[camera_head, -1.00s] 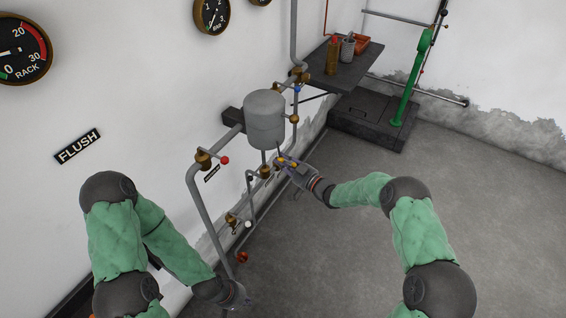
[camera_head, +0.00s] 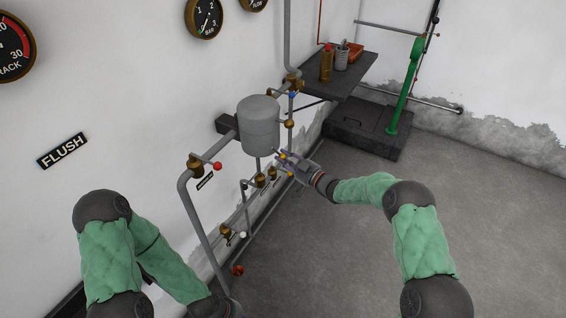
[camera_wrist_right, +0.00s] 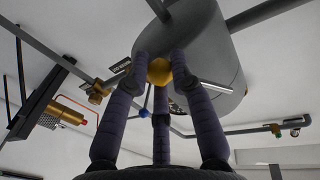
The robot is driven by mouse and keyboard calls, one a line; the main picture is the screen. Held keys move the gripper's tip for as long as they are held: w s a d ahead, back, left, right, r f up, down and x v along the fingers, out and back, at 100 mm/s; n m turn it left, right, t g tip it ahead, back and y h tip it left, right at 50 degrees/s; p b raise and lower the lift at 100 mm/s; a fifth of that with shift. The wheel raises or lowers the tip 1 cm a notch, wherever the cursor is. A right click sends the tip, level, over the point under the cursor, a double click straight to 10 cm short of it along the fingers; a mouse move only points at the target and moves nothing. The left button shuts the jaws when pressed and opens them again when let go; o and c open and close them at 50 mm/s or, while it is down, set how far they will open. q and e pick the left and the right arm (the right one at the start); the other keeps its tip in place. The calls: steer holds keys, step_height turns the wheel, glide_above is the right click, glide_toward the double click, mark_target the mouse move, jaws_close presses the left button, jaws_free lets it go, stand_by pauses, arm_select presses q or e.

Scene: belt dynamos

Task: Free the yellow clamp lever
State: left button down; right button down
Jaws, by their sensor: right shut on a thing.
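The yellow clamp lever shows as a rounded yellow knob (camera_wrist_right: 159,71) between my right fingertips, close under the grey tank. In the head view a small yellow end (camera_head: 283,156) shows at the fingertips, just below and right of the tank. My right gripper (camera_head: 282,160) is shut on this knob; its three dark fingers (camera_wrist_right: 160,78) close around it in the wrist view. The rest of the lever is mostly hidden by the fingers. My left arm comes down at the lower left, and its gripper is cut off by the bottom edge.
The grey tank (camera_head: 259,125) hangs on wall piping right above my right gripper. A red-knobbed valve (camera_head: 217,165) is left of it, and lower valves (camera_head: 226,231) sit on pipes below. A dark shelf (camera_head: 345,80) holds a brass bottle (camera_head: 326,65). The floor at right is clear.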

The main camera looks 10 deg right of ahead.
steer(key=shift+w+d, duration=0.2)
steer(key=shift+d, duration=0.1)
steer(key=c, duration=1.1)
jaws_free()
steer(key=shift+o, duration=0.2)
steer(key=v, duration=1.2)
steer(key=shift+c, duration=0.3)
